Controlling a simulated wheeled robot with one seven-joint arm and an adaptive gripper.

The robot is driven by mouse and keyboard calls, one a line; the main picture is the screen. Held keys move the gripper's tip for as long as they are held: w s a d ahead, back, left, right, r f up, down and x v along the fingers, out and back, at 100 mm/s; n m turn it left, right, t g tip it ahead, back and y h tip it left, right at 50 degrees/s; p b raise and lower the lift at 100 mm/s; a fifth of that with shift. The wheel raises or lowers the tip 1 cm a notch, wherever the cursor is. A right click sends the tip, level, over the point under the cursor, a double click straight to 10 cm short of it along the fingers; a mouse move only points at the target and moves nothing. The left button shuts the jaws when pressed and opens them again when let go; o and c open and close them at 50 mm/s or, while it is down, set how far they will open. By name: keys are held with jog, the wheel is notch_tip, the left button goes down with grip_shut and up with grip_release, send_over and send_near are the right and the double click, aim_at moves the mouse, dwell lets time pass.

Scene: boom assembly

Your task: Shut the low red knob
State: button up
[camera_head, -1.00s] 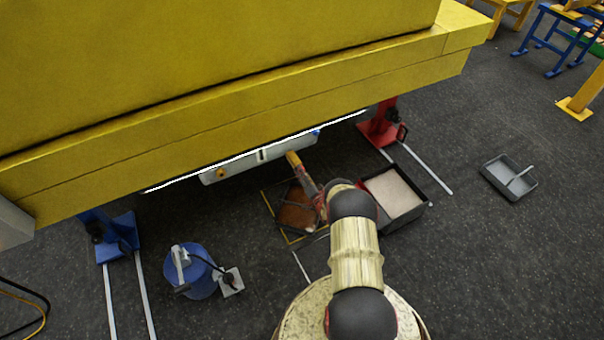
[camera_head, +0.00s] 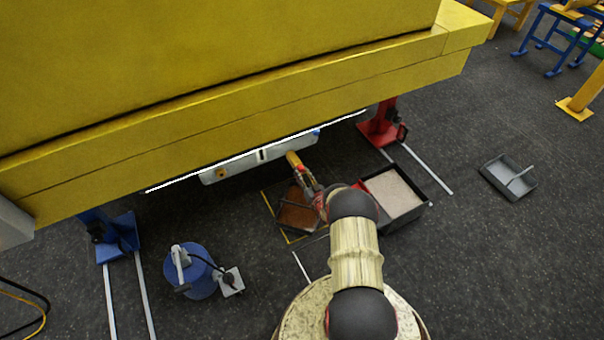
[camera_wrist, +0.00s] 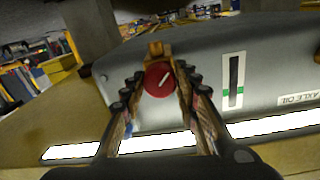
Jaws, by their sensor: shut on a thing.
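In the head view my gripper (camera_head: 293,163) reaches the lower edge of the pale housing (camera_head: 240,162) under the yellow boom. I cannot make out the knob clearly there.
A gauge strip (camera_wrist: 233,80) with a green mark and an "AXLE OIL" label (camera_wrist: 299,99) are right of the knob. The yellow boom (camera_head: 230,120) overhangs the housing. Trays (camera_head: 395,190), a blue can (camera_head: 195,272) and red (camera_head: 380,130) and blue (camera_head: 120,235) stands are on the floor.

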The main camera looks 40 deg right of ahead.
jog(key=shift+a+f, duration=0.1)
jog(key=shift+f, duration=0.05)
dwell(0.3)
jog(key=o, duration=1.2)
jog(key=v, duration=1.2)
